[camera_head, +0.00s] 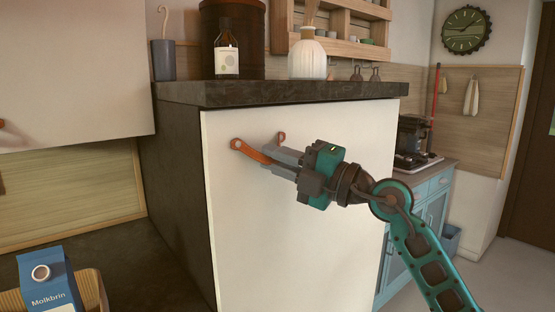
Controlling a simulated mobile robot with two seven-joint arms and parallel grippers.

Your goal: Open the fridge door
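The fridge door (290,235) is a plain white front under a dark counter. It looks shut, with no gap visible at its edges. An orange-brown leather pull (246,150) is fixed near its top, with one end at the left and the other just above my gripper. My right gripper (272,160) reaches in from the right. Its two grey fingers lie on either side of the strap, which fills the space between them, so it appears shut on the pull. The strap's middle is partly hidden by the fingers. My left gripper is not in view.
The dark counter (290,92) above holds a brown bottle (227,50) and a white ribbed vase (307,60). A milk carton (48,285) stands in a basket at lower left. A blue cabinet (432,205) is beyond my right arm. Floor shows at lower right.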

